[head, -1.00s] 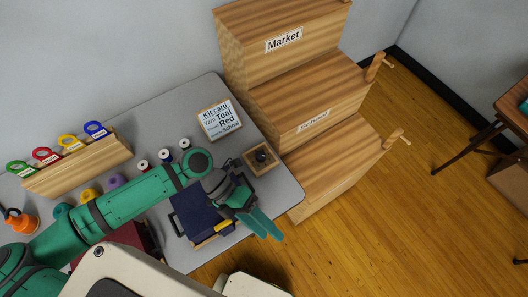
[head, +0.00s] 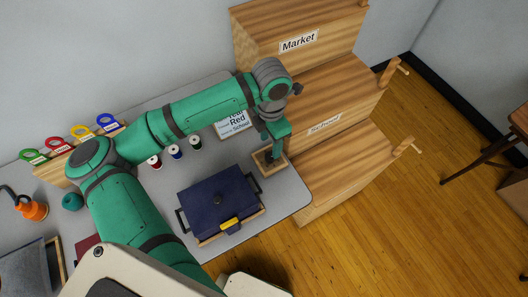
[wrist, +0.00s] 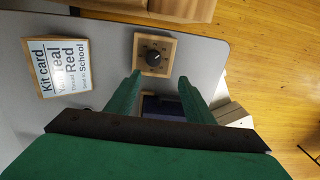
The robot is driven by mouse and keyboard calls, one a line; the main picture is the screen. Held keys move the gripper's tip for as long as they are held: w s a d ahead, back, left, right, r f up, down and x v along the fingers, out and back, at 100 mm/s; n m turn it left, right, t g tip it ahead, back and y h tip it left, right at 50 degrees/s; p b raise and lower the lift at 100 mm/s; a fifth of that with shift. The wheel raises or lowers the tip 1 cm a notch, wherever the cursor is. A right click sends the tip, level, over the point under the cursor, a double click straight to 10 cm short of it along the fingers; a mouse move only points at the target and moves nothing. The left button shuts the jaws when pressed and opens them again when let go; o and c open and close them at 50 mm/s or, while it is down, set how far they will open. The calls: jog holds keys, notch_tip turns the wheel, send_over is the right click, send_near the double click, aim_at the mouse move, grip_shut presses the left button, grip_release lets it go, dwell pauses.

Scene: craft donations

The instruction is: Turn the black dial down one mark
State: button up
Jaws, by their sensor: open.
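The black dial (wrist: 153,57) sits on a small square wooden base at the table's right end.
A navy box (head: 215,200) with a yellow latch stands in front of the dial. The kit card (wrist: 57,66) lies left of it. Several thread spools (head: 175,152) stand behind the box. Wooden steps labelled Market and School (head: 335,165) rise behind the table's right end.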

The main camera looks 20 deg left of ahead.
aim_at(270, 156)
jog(key=f, duration=0.3)
jog(key=w+f, duration=0.1)
jog(key=f, duration=0.6)
jog(key=shift+w+a+f, duration=0.15)
jog(key=shift+a+f, duration=0.05)
jog(key=c, duration=1)
